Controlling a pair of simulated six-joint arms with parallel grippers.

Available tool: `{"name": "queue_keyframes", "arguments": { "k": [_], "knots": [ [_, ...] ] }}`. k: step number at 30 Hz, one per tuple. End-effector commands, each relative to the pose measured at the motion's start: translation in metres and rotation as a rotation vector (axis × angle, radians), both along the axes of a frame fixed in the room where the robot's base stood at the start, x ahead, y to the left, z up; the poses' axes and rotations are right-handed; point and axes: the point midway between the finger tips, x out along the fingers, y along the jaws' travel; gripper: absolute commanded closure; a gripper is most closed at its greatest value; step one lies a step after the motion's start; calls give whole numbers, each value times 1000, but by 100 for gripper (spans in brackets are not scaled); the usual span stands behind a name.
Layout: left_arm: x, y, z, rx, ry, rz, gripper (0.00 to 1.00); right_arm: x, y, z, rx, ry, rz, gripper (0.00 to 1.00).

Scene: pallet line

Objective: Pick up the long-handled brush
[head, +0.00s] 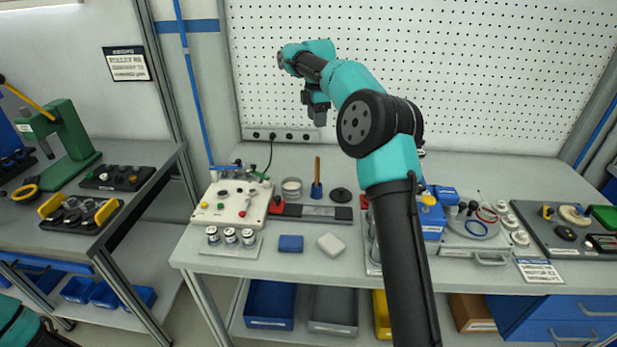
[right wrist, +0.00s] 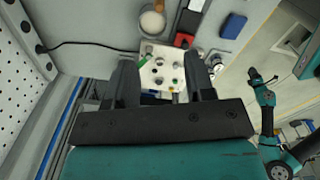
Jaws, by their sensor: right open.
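What looks like the long-handled brush (head: 317,172) stands upright on the bench in the head view, its wooden handle up and its lower end in or on a blue piece. In the right wrist view only a short bit of brownish handle (right wrist: 158,6) may show at the top edge. My right gripper (head: 319,114) is high above the back of the bench, above the brush and apart from it. Its two fingers (right wrist: 159,80) are spread and empty in the right wrist view. My left arm's end (right wrist: 255,76) shows small at the right there; its jaws are unclear.
A white panel with knobs (head: 232,203) stands left of the brush, with a round container (head: 291,188) between. A black disc (head: 340,195) lies to the right, and a dark tray (head: 315,212) in front. The pegboard (head: 400,60) rises behind.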

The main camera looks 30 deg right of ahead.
Motion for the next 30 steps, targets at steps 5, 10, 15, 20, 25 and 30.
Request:
{"name": "queue_keyframes", "arguments": {
  "k": [5,10,15,20,25,30],
  "knots": [
    [0,0,0,0,0,0,57,0,0,0,-1,1,2,51],
    [0,0,0,0,0,0,57,0,0,-2,0,2,2,51],
    [0,0,0,0,0,0,57,0,1,-18,1,4,2,51],
    [0,0,0,0,0,0,57,0,0,-44,1,4,2,51],
    [0,0,0,0,0,0,57,0,0,-74,2,3,1,51],
    [0,0,0,0,0,0,57,0,1,-102,2,3,2,51]
  ]
}}
